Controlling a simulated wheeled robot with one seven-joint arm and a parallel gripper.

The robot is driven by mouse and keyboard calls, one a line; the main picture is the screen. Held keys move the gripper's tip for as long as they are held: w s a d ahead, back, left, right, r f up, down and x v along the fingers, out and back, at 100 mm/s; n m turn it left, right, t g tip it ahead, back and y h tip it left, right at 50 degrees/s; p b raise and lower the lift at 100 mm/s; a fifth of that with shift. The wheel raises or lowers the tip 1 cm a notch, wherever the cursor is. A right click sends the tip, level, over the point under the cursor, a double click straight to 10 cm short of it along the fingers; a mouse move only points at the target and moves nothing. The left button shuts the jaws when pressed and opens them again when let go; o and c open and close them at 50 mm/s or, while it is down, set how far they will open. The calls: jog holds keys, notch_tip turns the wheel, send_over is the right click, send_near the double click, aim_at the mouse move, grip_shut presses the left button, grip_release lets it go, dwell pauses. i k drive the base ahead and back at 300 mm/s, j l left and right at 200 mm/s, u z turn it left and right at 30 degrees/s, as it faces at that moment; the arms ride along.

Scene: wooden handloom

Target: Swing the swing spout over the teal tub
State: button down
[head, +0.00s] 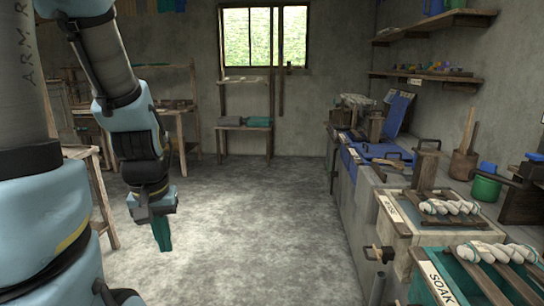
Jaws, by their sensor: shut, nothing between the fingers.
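My gripper (162,236) hangs at the left over the open floor, pointing down, with its teal fingers together and empty. It is far from the counter at the right. A teal tub (466,283) is at the lower right, cut off by the picture edge, with a white "SOAK" label and twisted white yarn lying across it. I cannot tell for certain which part is the swing spout. A dark bar (506,181) at the right edge, beside a dark wooden block, may be it; it seems behind the tub, not clearly over it.
A second basin (397,222) with twisted yarn and a wooden post stands just beyond. A wooden valve handle (378,254) juts from the counter front. Blue trays (385,150) lie farther back. Shelves (433,73) hang above. The middle floor is clear.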

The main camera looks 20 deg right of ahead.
aim_at(487, 169)
jog(key=i+l+z, duration=0.1)
jog(key=z, duration=0.35)
jog(key=i+z, duration=0.15)
jog(key=z, duration=0.3)
jog(key=i+l+z, duration=0.1)
jog(key=z, duration=0.35)
jog(key=i+j+z, duration=0.2)
jog(key=i, duration=0.35)
jog(key=i+j+z, duration=0.25)
jog(key=i, duration=0.25)
jog(key=i+j+z, duration=0.2)
jog(key=i, duration=0.3)
jog(key=i+j, duration=0.45)
jog(key=i, duration=0.05)
